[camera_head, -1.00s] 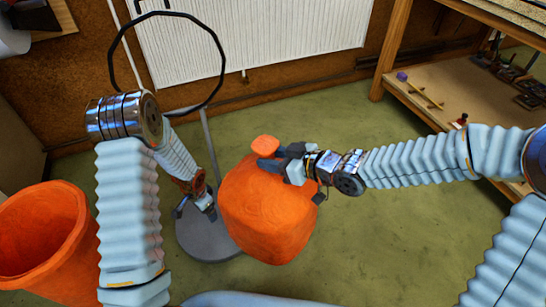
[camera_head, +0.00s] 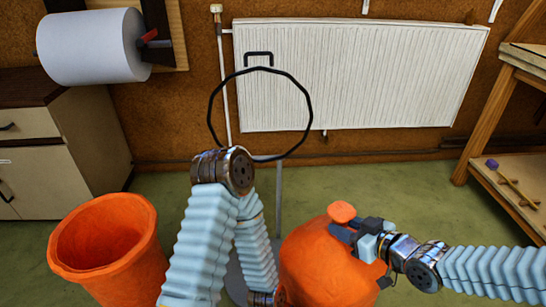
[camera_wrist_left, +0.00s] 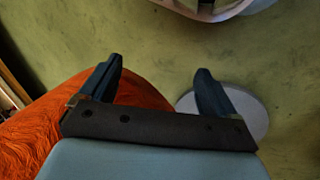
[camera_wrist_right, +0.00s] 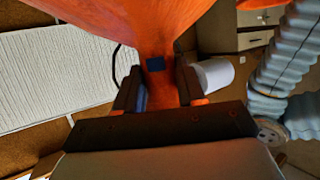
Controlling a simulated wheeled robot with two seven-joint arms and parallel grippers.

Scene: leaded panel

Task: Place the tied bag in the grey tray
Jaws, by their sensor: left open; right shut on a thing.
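The tied bag (camera_head: 320,265) is orange, with a small knotted top (camera_head: 342,211). My right gripper (camera_head: 362,238) is shut on its neck below the knot, and the bag hangs upright above the floor. In the right wrist view the bag's neck (camera_wrist_right: 160,40) runs between the fingers (camera_wrist_right: 157,75). My left gripper is open and empty in the left wrist view (camera_wrist_left: 158,75), with an orange surface beside and below its left finger. In the head view the left gripper is low, mostly hidden near the bag. No grey tray is visible.
An orange bucket (camera_head: 105,250) stands on the floor at left. A black ring (camera_head: 308,100) on a pole has a round grey base (camera_wrist_left: 245,110). A radiator (camera_head: 360,75), paper roll (camera_head: 92,46), cabinet (camera_head: 70,145) and workbench (camera_head: 515,180) line the walls.

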